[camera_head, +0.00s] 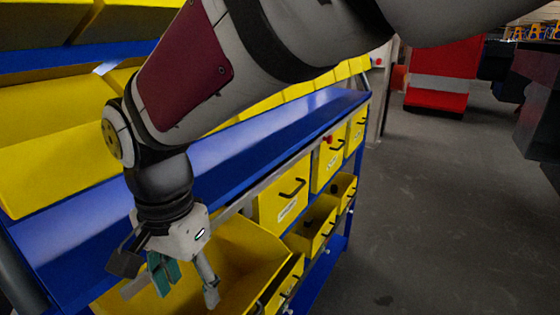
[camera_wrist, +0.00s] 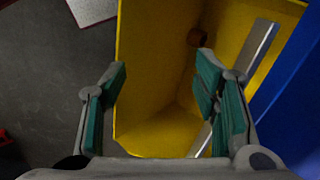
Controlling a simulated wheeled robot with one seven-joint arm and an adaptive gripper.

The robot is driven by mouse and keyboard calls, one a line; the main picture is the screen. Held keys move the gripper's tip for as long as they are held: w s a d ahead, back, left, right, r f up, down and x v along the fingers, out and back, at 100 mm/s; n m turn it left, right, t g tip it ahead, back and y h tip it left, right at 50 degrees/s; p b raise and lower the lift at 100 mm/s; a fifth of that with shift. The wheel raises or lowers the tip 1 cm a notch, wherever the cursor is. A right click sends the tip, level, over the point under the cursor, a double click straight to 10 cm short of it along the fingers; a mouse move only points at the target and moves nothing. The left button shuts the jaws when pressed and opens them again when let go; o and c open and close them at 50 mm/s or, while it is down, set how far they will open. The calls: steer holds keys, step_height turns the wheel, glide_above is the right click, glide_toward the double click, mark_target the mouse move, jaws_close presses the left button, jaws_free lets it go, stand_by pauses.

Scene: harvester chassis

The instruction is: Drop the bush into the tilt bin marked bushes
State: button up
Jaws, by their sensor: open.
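My gripper (camera_head: 187,285) is open over a tilted-out yellow bin (camera_head: 245,248) at the front of the blue rack. In the wrist view my gripper (camera_wrist: 162,85) has its teal finger pads wide apart, with nothing between them. Below it the yellow bin (camera_wrist: 150,75) shows its inside. No label reading "bushes" is legible in either view.
Other yellow bins with black handles (camera_head: 292,188) line the blue rack; another stands tilted open (camera_head: 318,222). A blue shelf edge (camera_head: 300,118) runs above them. Yellow trays fill the upper left. A red cabinet (camera_head: 440,75) stands at the back. Grey floor (camera_head: 430,220) is open at right.

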step_height(320, 180, up, 12)
steer(key=shift+f, duration=0.2)
stand_by(0.8)
steer(key=w+d+f+n+t+b, duration=0.1)
steer(key=w+d+n+t, duration=0.2)
steer(key=d, duration=2.3)
steer(key=s+d+f+t, duration=0.2)
steer(key=s+d+f, duration=0.2)
steer(key=d, duration=0.4)
steer(key=shift+d+f+t+b, duration=0.3)
steer(key=shift+d+b, duration=0.05)
steer(key=shift+b, duration=0.05)
